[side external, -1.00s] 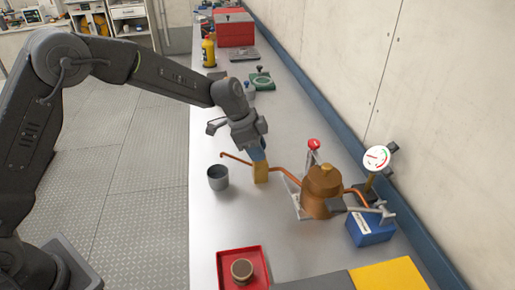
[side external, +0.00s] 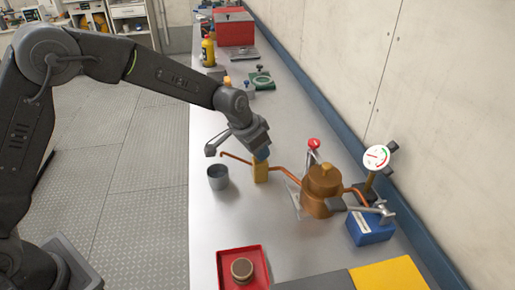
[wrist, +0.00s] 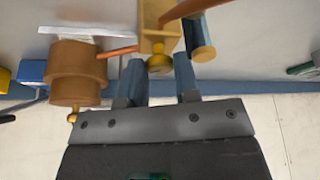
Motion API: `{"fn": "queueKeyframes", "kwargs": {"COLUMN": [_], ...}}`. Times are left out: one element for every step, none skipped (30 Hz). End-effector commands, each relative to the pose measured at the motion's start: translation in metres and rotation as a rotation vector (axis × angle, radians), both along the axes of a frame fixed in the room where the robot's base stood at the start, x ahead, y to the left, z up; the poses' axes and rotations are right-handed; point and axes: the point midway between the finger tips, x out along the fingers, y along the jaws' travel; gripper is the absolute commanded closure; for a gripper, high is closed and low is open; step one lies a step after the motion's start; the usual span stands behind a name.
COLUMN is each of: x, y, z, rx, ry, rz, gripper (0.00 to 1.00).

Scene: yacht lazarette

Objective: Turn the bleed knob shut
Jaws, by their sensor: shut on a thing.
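The bleed knob (wrist: 159,64) is a small round brass knob on a yellow block (wrist: 158,30). The block (side external: 260,172) stands upright on the bench in the side view, with a copper pipe running through it. My gripper (wrist: 160,68) has its two blue fingers on either side of the knob and is shut on it. In the side view my gripper (side external: 263,155) comes down onto the top of the block and hides the knob. A copper pot (side external: 322,190) stands right of the block, and a white dial gauge (side external: 376,157) is beyond it.
A grey cup (side external: 218,177) stands close left of the block. A red-topped fitting (side external: 314,144) is behind the pot, and a blue box (side external: 370,228) is to its right. A red tray (side external: 262,262) lies nearer. The wall (side external: 350,80) bounds the bench's right side.

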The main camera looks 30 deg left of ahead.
Motion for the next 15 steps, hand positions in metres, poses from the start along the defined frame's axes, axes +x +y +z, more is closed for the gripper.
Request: {"fn": "queueKeyframes", "kwargs": {"x": [0.0002, 0.0003, 0.0004, 0.0004, 0.0004, 0.0002, 0.0001, 0.0002, 0.0003, 0.0004, 0.0002, 0.0003, 0.0004, 0.0003, 0.0003], "y": [-0.0018, -0.002, -0.0023, -0.0023, -0.0024, -0.0027, -0.0031, -0.0034, -0.0037, -0.0037, -0.0037, -0.004, -0.0043, -0.0045, -0.0048], "z": [0.0009, 0.001, 0.001, 0.0012, 0.0011, 0.001, 0.0009, 0.001, 0.0011, 0.001, 0.0009, 0.0007, 0.0008, 0.0007, 0.0007], "rx": [0.001, 0.001, 0.0, 0.0, 0.001, 0.001, 0.0, 0.0, -0.001, 0.0, 0.001, 0.0, 0.0, 0.001, 0.0], "ry": [-0.004, -0.004, -0.004, -0.005, -0.004, -0.004, -0.003, -0.004, -0.005, -0.004, -0.003, -0.004, -0.004, -0.003, -0.003], "rz": [0.04, 0.068, 0.106, 0.134, 0.162, 0.199, 0.229, 0.257, 0.295, 0.322, 0.35, 0.387, 0.414, 0.439, 0.473], "gripper": [0.94, 0.94, 0.94, 0.94, 0.94, 0.94, 0.94, 0.94, 0.94, 0.94, 0.94, 0.94, 0.94, 0.94, 0.94]}}
